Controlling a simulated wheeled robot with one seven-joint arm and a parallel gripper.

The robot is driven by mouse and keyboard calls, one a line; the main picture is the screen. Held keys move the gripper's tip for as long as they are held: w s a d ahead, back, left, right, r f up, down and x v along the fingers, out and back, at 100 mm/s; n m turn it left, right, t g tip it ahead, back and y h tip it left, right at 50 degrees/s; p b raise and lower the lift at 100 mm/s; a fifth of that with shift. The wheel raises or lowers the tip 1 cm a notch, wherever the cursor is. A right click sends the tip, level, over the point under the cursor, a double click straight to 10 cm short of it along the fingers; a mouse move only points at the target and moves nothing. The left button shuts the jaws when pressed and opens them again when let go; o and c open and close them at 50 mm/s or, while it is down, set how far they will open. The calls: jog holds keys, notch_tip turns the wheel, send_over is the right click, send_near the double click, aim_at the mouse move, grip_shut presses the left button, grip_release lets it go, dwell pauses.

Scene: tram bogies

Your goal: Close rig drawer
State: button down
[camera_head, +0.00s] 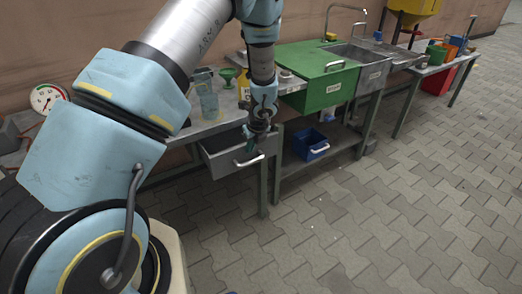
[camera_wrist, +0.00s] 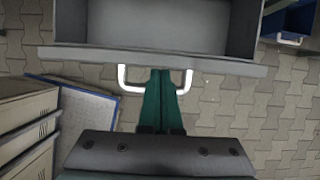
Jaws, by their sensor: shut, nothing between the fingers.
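The grey rig drawer (camera_head: 224,160) is pulled out below the workbench in the head view, and its inside looks empty. In the wrist view its front panel (camera_wrist: 215,60) runs across the upper part. Its white handle (camera_wrist: 124,78) also shows in the head view (camera_head: 249,161). My gripper (camera_wrist: 161,74) has its green fingers shut together, with nothing between them. The fingertips lie between the two ends of the handle, close to the drawer front. I cannot tell whether they touch it. In the head view my gripper (camera_head: 251,146) is just above the handle.
A green cabinet (camera_head: 317,91) with a sink (camera_head: 350,51) adjoins the bench on the right. A blue bin (camera_head: 309,145) sits on a low shelf. Table legs (camera_head: 263,186) stand right of the drawer. The paved floor (camera_head: 400,200) in front is clear.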

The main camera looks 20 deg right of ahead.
jog(key=w+p, duration=0.1)
jog(key=w, duration=0.2)
jog(key=w+a+p, duration=0.1)
jog(key=w+p, duration=0.1)
jog(key=w, duration=0.1)
jog(key=shift+w+a+r, duration=0.15)
jog(key=shift+w+r, duration=0.05)
jog(key=shift+w, duration=0.15)
jog(key=shift+w+a+f+p, duration=0.15)
jog(key=shift+w+p, duration=0.15)
jog(key=shift+w, duration=0.25)
jog(key=shift+s, duration=0.1)
